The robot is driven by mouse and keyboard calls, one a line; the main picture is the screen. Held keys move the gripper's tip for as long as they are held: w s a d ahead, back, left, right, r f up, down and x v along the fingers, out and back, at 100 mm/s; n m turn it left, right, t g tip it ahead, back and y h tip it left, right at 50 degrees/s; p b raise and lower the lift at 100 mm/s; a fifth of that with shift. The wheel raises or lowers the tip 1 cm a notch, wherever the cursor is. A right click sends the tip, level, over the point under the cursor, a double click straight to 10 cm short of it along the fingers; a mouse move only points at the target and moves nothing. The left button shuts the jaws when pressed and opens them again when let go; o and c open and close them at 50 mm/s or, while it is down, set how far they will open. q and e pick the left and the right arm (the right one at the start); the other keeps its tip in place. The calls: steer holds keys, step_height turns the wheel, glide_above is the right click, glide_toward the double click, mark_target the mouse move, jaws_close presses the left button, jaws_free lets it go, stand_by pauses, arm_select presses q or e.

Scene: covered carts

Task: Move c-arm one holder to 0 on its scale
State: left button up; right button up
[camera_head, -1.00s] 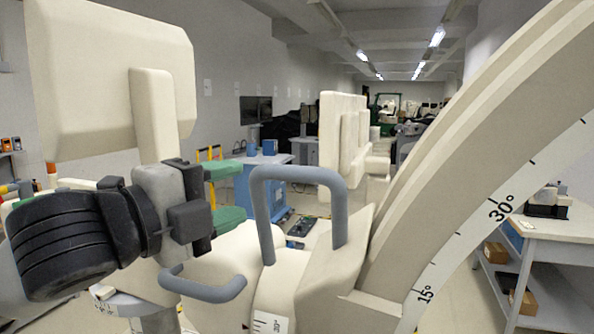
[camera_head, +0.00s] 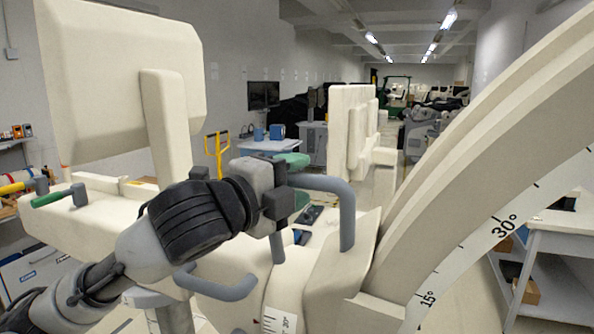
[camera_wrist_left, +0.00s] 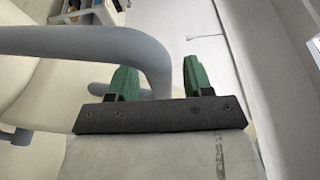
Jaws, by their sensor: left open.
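The cream C-arm holder (camera_head: 335,262) is at lower centre in the head view. A blue-grey looped handle (camera_head: 347,215) rises from it, and a second, lower handle (camera_head: 222,291) sticks out to the left. The big C-shaped arc (camera_head: 450,190) rises right of it, with 15° and 30° marks. A small scale (camera_head: 279,322) shows at the bottom edge, partly cut off. In the left wrist view the handle (camera_wrist_left: 150,62) bends down between the open fingers (camera_wrist_left: 157,80).
A large cream box-shaped head (camera_head: 120,80) stands at upper left, and a cream panel (camera_head: 347,135) stands behind the handle. Yellow and green levers (camera_head: 58,197) are at left. A white bench (camera_head: 550,245) stands at right. The aisle beyond holds more equipment.

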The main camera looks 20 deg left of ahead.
arm_select(q)
steer(key=shift+w+d, duration=0.15)
steer(key=shift+w, duration=0.15)
jaws_close()
steer(key=shift+r, duration=0.1)
